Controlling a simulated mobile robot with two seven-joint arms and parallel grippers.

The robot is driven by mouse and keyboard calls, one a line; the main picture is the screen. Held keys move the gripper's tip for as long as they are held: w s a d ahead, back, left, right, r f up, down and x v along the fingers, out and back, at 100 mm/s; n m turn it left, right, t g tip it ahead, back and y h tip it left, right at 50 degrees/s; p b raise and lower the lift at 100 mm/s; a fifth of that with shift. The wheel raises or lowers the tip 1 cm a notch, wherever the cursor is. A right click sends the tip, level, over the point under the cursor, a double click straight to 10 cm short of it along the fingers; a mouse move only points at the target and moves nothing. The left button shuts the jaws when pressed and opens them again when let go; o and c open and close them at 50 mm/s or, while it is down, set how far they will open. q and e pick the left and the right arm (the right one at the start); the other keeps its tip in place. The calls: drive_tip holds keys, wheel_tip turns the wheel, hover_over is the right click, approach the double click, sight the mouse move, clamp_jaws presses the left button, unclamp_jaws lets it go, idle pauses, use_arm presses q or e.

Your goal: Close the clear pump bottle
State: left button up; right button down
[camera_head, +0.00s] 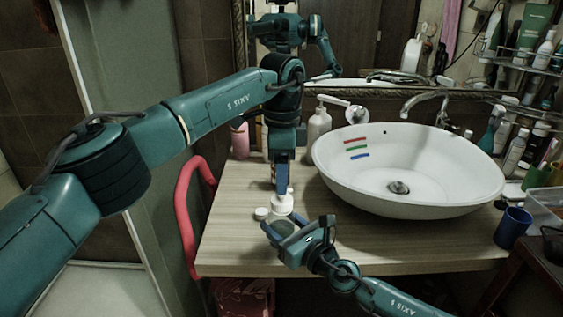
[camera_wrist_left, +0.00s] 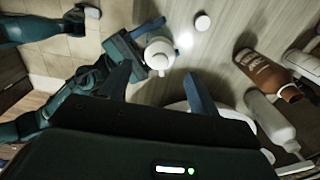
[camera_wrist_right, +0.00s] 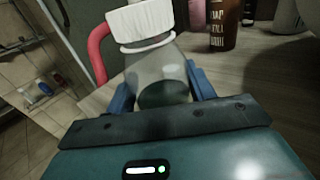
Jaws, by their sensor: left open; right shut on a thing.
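The clear pump bottle (camera_wrist_right: 160,72) stands between my right gripper's fingers, its see-through body fills the lower middle of the right wrist view. A wide white ribbed top (camera_wrist_right: 142,22) sits on it; I cannot tell whether it is fully seated. In the head view the white top (camera_head: 281,204) is near the table's front left. My right gripper (camera_head: 297,225) is shut on the bottle's body from the front. My left gripper (camera_head: 281,180) points down, open and empty, just above the bottle's top. In the left wrist view the top (camera_wrist_left: 160,52) lies ahead of the fingers.
A small white round piece (camera_head: 261,213) lies on the table (camera_head: 235,235) left of the bottle. A white basin (camera_head: 340,185) takes up the right. A white bottle (camera_head: 319,124) and a brown bottle (camera_wrist_left: 264,72) stand behind. A red chair back (camera_head: 183,210) is at the left edge.

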use_arm(q)
hover_over(282, 222)
drive_tip(key=w, duration=0.3)
wheel_tip(282, 222, down, 6)
drive_tip(key=shift+s+f, duration=0.1)
drive_tip(key=shift+s, duration=0.05)
drive_tip(key=shift+c, duration=0.4)
